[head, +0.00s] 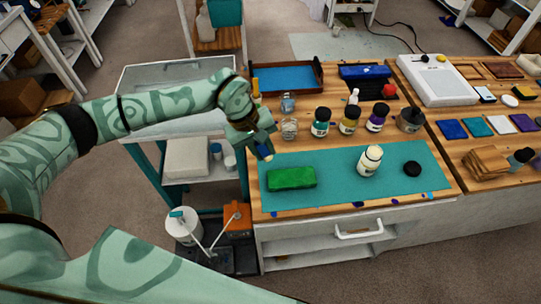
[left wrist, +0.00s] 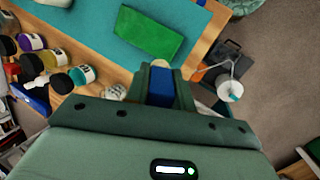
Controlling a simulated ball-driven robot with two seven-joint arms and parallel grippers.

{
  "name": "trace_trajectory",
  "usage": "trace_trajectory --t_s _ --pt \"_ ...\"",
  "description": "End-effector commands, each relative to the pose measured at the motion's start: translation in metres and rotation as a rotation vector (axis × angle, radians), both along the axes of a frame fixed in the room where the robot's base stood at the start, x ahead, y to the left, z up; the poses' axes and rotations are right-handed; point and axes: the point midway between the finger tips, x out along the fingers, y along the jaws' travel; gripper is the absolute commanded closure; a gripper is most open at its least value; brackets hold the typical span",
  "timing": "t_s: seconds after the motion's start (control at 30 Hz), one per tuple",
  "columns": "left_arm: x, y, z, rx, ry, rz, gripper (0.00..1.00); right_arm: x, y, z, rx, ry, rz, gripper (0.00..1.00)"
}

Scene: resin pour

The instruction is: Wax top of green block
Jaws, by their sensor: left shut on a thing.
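The green block (head: 291,178) lies flat on the teal mat (head: 330,190), near its left end. It also shows in the left wrist view (left wrist: 148,37), ahead of my gripper. My left gripper (head: 258,147) is above the left edge of the bench, up and left of the block and apart from it. It is shut on a small blue thing with a pale tip (left wrist: 160,90); the fingers hide much of it. My right gripper is out of view.
Several bottles with dark caps (head: 349,120) stand behind the mat. A blue-lined wooden tray (head: 290,77) lies at the back. Colour tiles (head: 478,126) and a white device (head: 437,79) are at right. The mat between block and cream jar is clear.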

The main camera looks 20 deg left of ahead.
Motion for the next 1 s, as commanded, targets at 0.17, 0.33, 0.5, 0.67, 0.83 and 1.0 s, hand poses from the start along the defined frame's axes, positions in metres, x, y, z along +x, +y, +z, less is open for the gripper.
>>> trace_trajectory --t_s 0.17,0.33,0.5,0.67,0.83,1.0 --pt "0.000 0.000 0.000 0.000 0.000 0.000 0.98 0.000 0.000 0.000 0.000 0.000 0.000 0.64" --pt "0.000 0.000 0.000 0.000 0.000 0.000 0.98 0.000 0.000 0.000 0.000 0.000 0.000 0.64" --pt "-0.009 -0.002 -0.002 0.015 -0.028 0.011 0.98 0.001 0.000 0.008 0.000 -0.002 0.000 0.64" --pt "-0.020 -0.004 -0.006 0.026 -0.068 0.025 0.98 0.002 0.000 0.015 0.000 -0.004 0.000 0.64" --pt "-0.022 -0.006 -0.009 0.027 -0.080 0.030 0.98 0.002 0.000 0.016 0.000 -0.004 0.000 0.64" --pt "-0.021 -0.006 -0.009 0.026 -0.079 0.030 0.98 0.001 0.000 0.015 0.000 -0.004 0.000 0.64"
